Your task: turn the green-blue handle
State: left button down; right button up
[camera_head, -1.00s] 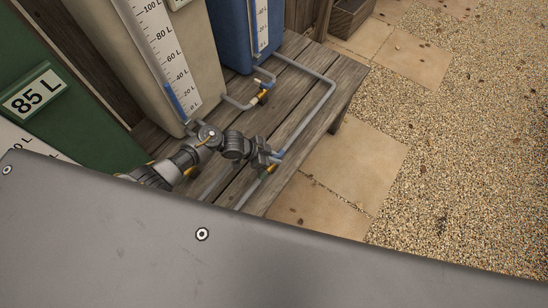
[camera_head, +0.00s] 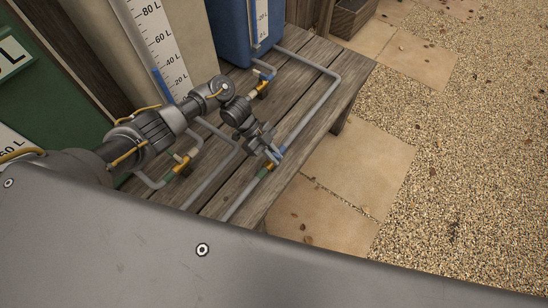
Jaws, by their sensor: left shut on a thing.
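A grey pipe with a blue band (camera_head: 280,153) and a green band (camera_head: 262,173) runs over the wooden deck. A brass valve (camera_head: 269,165) sits between the bands. My left gripper (camera_head: 273,152) reaches in from the left and is shut at this valve, on its handle. The fingers cover most of the handle, so its angle cannot be told. My right gripper is not in view.
Another brass valve (camera_head: 184,169) sits left of my gripper, and one (camera_head: 263,86) sits behind it. The beige tank (camera_head: 183,30), blue tank (camera_head: 230,30) and green tank (camera_head: 50,95) stand behind. Open gravel (camera_head: 470,170) lies right.

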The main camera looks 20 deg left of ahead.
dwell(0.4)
pick_arm(q)
jog(key=c, duration=1.5)
grip_release()
jog(key=shift+o, duration=0.2)
jog(key=v, duration=1)
jog(key=shift+w+a+r, duration=0.15)
jog(key=shift+a+r, duration=0.05)
jog(key=shift+r, duration=0.1)
